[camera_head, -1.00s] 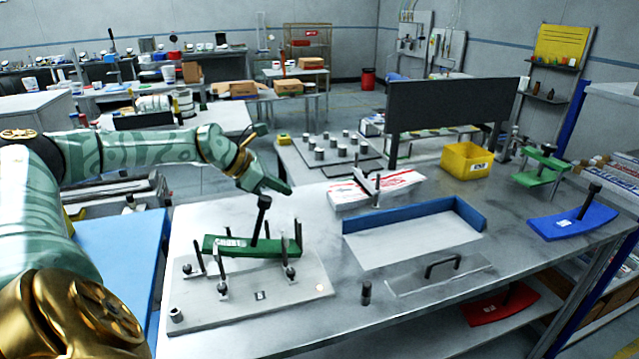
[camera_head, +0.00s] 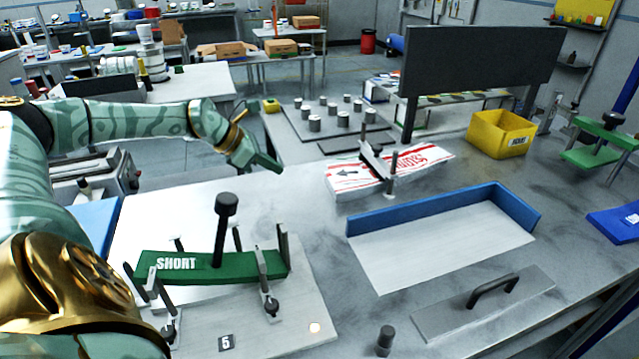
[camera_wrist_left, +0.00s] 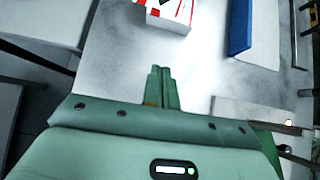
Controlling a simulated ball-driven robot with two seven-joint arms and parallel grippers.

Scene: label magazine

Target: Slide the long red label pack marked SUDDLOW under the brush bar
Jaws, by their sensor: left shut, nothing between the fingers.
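A white label pack with red print (camera_head: 342,180) lies on the grey bench in the head view. Its lettering is at an angle and hard to read. A dark bar on upright metal posts (camera_head: 374,164) crosses over the pack, which shows on both sides of it. My left gripper (camera_head: 279,167) is shut and empty, left of the pack's near left end and apart from it. In the left wrist view the shut fingertips (camera_wrist_left: 160,72) point towards the pack's end (camera_wrist_left: 168,22), with a gap between. My right gripper is not in view.
A green SHORT piece (camera_head: 200,266) sits in a clamp fixture at the front left, with a tall black handle. A blue-walled tray (camera_head: 440,208) lies right of the pack, a yellow bin (camera_head: 500,135) behind it. A plate with a handle (camera_head: 470,310) lies in front.

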